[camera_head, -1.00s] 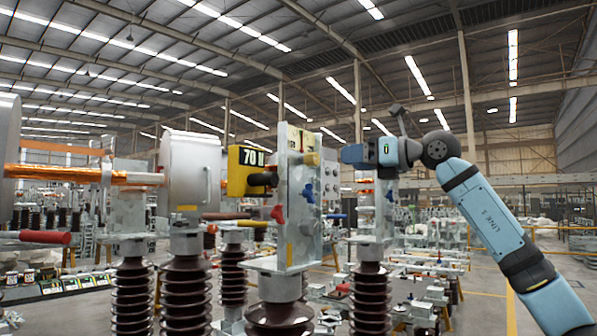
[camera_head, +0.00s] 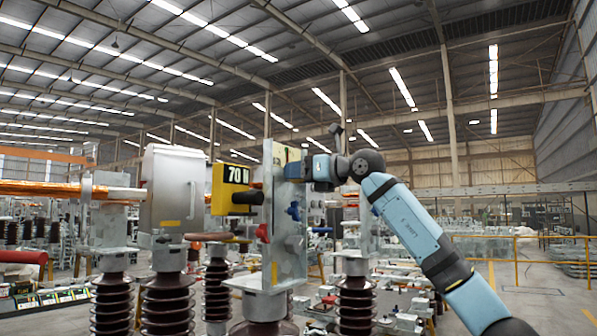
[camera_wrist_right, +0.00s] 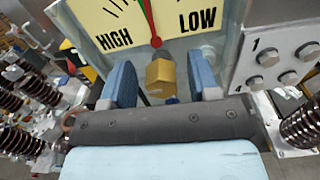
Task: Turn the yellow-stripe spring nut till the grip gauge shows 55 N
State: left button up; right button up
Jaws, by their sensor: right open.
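The yellow grip gauge (camera_head: 221,200) reads 70 N on its black display, at the left of an upright metal plate (camera_head: 290,230). In the right wrist view, a brass-yellow hex nut (camera_wrist_right: 160,77) sits below a pale yellow dial (camera_wrist_right: 180,22) marked HIGH and LOW, with a needle near upright. My right gripper (camera_head: 292,168) is at the upper part of the plate. Its two blue fingers (camera_wrist_right: 162,82) are open, one on either side of the nut, with gaps visible. A yellow stripe (camera_head: 274,272) shows low on the plate. My left gripper is not in view.
A red knob (camera_head: 263,233) and a blue knob (camera_head: 294,211) stick out near the plate. Brown ribbed insulators (camera_head: 167,305) stand below and to the left. A grey plate with several bolts (camera_wrist_right: 285,60) is close right of the fingers.

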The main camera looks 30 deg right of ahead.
jog(key=shift+w+a, duration=0.1)
jog(key=shift+w, duration=0.15)
jog(key=c, duration=0.9)
jog(key=shift+n, duration=0.3)
